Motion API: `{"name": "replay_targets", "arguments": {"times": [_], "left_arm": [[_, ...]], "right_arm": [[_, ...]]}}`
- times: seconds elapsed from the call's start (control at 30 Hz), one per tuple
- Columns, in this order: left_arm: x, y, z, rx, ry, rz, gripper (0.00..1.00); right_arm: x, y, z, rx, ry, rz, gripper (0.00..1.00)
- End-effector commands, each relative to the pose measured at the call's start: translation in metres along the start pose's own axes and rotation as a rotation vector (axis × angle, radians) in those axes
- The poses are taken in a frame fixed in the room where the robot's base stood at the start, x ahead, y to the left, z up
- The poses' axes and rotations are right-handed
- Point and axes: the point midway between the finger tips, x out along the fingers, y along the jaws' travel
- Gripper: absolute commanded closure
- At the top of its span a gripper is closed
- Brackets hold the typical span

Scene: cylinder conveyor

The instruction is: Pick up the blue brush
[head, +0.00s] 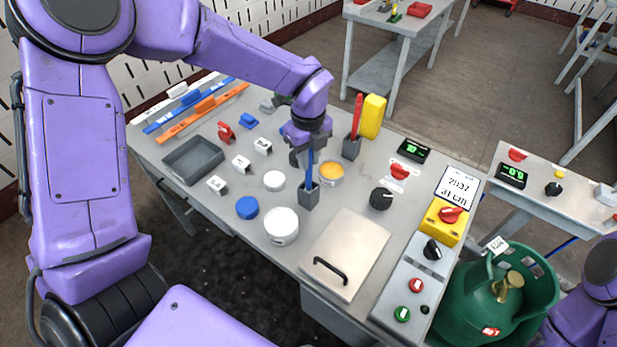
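The blue brush (310,171) stands upright in a small grey holder (308,195) near the middle of the worktable. Only part of its blue shaft shows, between the holder and my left gripper. My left gripper (308,154) points down right over the brush, with its fingers at the upper part of the shaft. The gripper hides the brush's top, and I cannot tell whether the fingers are closed on it. My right gripper is out of view; only part of my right arm shows at the lower right edge.
A red brush (357,117) in another grey holder (352,147) and a yellow block (373,116) stand behind to the right. An orange-topped tin (331,172) sits close beside the blue brush's holder. A white tin (281,226) and a metal lid (345,254) are in front.

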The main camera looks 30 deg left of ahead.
Motion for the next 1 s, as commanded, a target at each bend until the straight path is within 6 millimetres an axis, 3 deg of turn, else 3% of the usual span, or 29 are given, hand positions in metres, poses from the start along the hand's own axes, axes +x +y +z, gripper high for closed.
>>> {"name": "replay_targets", "arguments": {"times": [0.47,0.67,1.0], "left_arm": [[-0.006,-0.001,0.0,-0.001,0.0,-0.003,1.0],[-0.037,-0.001,0.001,-0.002,-0.001,-0.005,1.0],[-0.108,-0.001,0.001,-0.002,-0.002,-0.005,1.0]], "right_arm": [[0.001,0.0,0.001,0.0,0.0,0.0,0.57],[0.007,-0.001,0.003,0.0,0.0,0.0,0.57],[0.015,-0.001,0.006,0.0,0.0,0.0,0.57]]}}
